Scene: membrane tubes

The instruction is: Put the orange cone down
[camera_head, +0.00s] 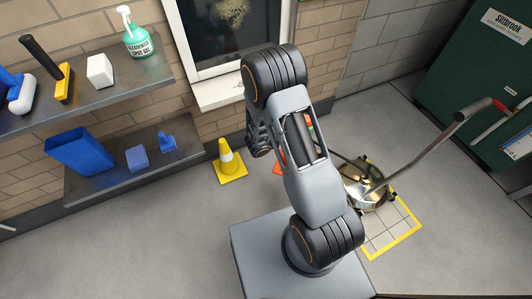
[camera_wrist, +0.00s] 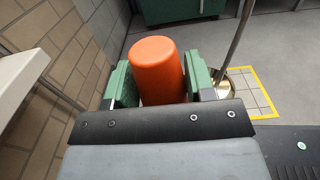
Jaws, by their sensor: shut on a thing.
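The orange cone (camera_wrist: 158,65) stands out in the wrist view as a smooth, rounded orange body between the two green fingers of my gripper (camera_wrist: 160,80). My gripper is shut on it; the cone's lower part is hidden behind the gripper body. In the head view my arm covers most of the cone, and only a small orange patch (camera_head: 277,168) shows at the arm's left edge, to the right of the yellow cone. I cannot tell whether the cone's base touches the floor.
A yellow cone (camera_head: 230,161) with a white band stands by the brick wall. A brassy round vessel (camera_head: 366,194) with a long handle stands by a yellow-edged floor square (camera_head: 413,222). Shelves (camera_head: 115,179) are on the left, a green cabinet (camera_head: 470,85) on the right.

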